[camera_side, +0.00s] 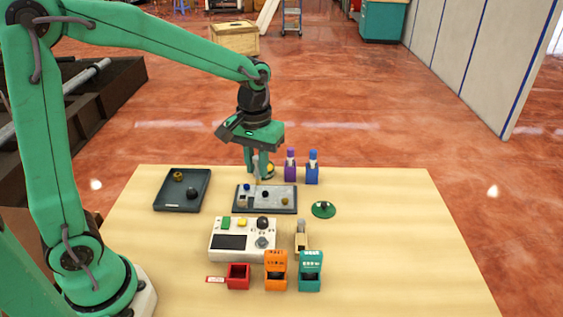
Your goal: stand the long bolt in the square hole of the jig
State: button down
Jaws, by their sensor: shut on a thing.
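The jig (277,207) is a dark grey plate with a paler top, lying on the table below my gripper. Several small pieces or holes show on it: blue, black, yellowish and grey. I cannot tell which is the square hole. My gripper (259,172) points down over the back edge of the jig and is shut on a pale, slender, upright thing that looks like the long bolt (257,168). Its lower end is close to the jig's top; I cannot tell whether it touches. The fingers partly hide it.
A dark tray (166,204) with small round parts is at left. Purple (290,171) and blue (312,173) bottles stand close right of my gripper. A green disc (323,210) lies right of the jig. A control box (231,254) and red, orange and teal bins (310,283) stand in front.

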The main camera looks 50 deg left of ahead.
jog(key=shift+s+d+f+n, duration=0.35)
jog(key=shift+s+n, duration=0.2)
jog(key=shift+n, duration=0.2)
jog(key=shift+s+d+f+n, duration=0.3)
jog(key=shift+s+d+n, duration=0.15)
jog(key=shift+n, duration=0.25)
jog(key=shift+s+d+f+n, duration=0.35)
jog(key=shift+s+n, duration=0.25)
jog(key=shift+n, duration=0.15)
jog(key=shift+a+f, duration=0.1)
jog(key=shift+a, duration=0.05)
jog(key=w+a+f, duration=0.4)
jog(key=a+f, duration=0.3)
jog(key=a, duration=0.3)
jog(key=shift+w+a, duration=0.25)
jog(key=shift+a, duration=0.1)
jog(key=shift+f, duration=1.9)
jog(key=shift+f, duration=0.1)
jog(key=c, duration=1.3)
grip_release()
jog(key=shift+f, duration=0.1)
